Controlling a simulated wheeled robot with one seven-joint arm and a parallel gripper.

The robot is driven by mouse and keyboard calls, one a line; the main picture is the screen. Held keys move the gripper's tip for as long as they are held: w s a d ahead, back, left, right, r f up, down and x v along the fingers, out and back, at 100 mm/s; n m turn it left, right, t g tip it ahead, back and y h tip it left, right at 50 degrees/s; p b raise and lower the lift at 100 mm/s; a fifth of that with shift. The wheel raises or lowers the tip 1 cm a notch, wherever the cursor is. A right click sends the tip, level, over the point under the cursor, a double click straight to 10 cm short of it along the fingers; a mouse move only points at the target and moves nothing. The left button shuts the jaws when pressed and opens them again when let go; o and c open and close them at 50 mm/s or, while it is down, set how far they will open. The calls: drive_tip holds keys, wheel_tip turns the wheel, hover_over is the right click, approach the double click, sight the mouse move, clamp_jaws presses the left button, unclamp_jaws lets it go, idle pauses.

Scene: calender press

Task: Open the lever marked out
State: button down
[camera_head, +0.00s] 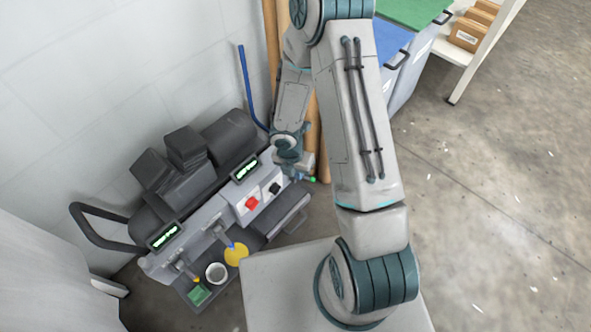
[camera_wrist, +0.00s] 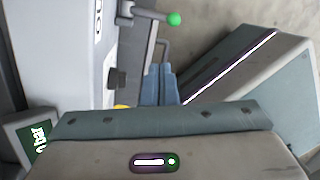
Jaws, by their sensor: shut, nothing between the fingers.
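The press (camera_head: 215,215) stands against the wall at the left in the head view, with levers along its front. One lever has a green ball tip (camera_head: 313,179) at the press's right end. In the wrist view the same green ball (camera_wrist: 174,18) tops a grey rod, beyond my fingertips. Two other levers, one blue-tipped (camera_head: 232,246) and one orange-tipped (camera_head: 196,279), sit further left. I cannot read which lever is marked out. My gripper (camera_wrist: 160,72) is shut and empty, a little short of the green-tipped lever. In the head view my wrist partly hides that lever's base.
A red switch (camera_head: 252,203) and a black knob (camera_head: 275,188) are on the press front. A white cup (camera_head: 216,272), a yellow disc (camera_head: 236,254) and a green block (camera_head: 199,294) lie on its tray. Brown tubes (camera_head: 272,50) stand behind.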

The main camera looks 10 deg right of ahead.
sight(305, 178)
drive_tip(key=w+d+f+b, duration=0.1)
drive_tip(key=d+f+b, duration=0.1)
drive_tip(key=f, duration=0.3)
drive_tip(key=shift+w+d, duration=0.25)
drive_tip(key=shift+d, duration=0.5)
drive_tip(key=shift+f, duration=0.1)
